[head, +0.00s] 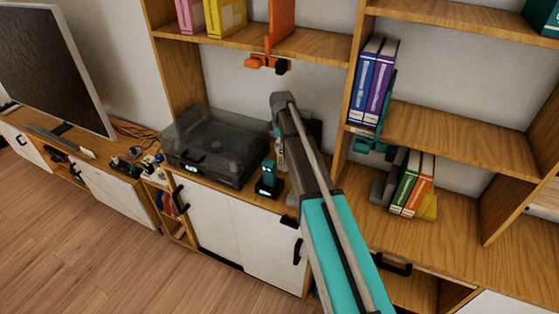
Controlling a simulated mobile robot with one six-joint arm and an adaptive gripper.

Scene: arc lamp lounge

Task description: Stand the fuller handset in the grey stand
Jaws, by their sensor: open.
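A teal and dark upright device (268,174), which looks like a handset in a dark base, stands on the cabinet top just right of the record player. A small pale light shows low on it. Smaller dark items (124,166) with pale spots lie further left and could be handsets; they are too small to tell. I cannot tell which handset is fuller. I cannot clearly make out the grey stand; part of the cabinet top is hidden behind my arm. My arm crosses the middle of the view, and my gripper does not show.
A record player (218,148) with a dark clear lid fills the cabinet top left of the teal device. Shelves with books (371,82) rise behind. A television (52,62) stands at left. Wooden floor (95,250) is clear.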

